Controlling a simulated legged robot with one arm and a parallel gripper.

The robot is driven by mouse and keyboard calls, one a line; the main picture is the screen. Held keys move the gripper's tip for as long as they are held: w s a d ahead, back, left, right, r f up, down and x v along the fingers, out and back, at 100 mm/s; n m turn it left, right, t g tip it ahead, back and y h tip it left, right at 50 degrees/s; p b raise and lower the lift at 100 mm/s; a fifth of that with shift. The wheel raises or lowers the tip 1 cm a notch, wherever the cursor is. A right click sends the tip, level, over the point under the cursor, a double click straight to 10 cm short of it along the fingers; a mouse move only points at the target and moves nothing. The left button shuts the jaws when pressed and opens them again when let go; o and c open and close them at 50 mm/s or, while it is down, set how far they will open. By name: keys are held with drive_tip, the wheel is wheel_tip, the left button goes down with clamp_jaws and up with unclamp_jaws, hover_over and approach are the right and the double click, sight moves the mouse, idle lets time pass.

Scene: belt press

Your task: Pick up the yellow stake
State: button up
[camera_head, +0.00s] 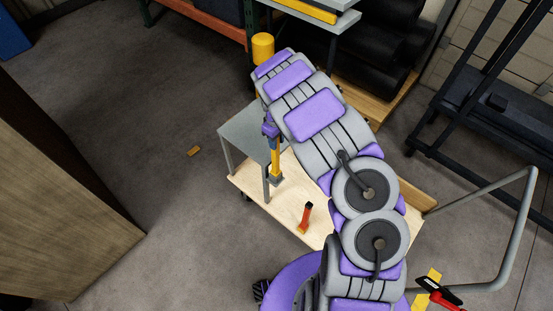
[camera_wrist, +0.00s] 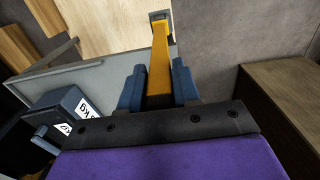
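The yellow stake (camera_wrist: 160,62) is between the two blue-grey fingers of my gripper (camera_wrist: 158,88) in the wrist view. The fingers are against its sides, and its dark far end points away from my gripper. In the head view the stake (camera_head: 276,158) hangs roughly upright below my gripper (camera_head: 271,130), with a grey end at the bottom. That end shows against the cart's wooden deck; I cannot tell whether it touches. The stake's upper end is hidden by my gripper.
A cart has a grey upper shelf (camera_head: 243,130) and a light wooden deck (camera_head: 262,203). An orange-red tool (camera_head: 305,217) stands on the deck. A blue-grey box (camera_wrist: 60,110) shows in the wrist view. A wooden block (camera_head: 50,200) stands left; floor (camera_head: 165,110) between is mostly clear.

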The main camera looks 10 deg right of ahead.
clamp_jaws()
drive_tip(key=shift+r, duration=0.1)
idle(0.4)
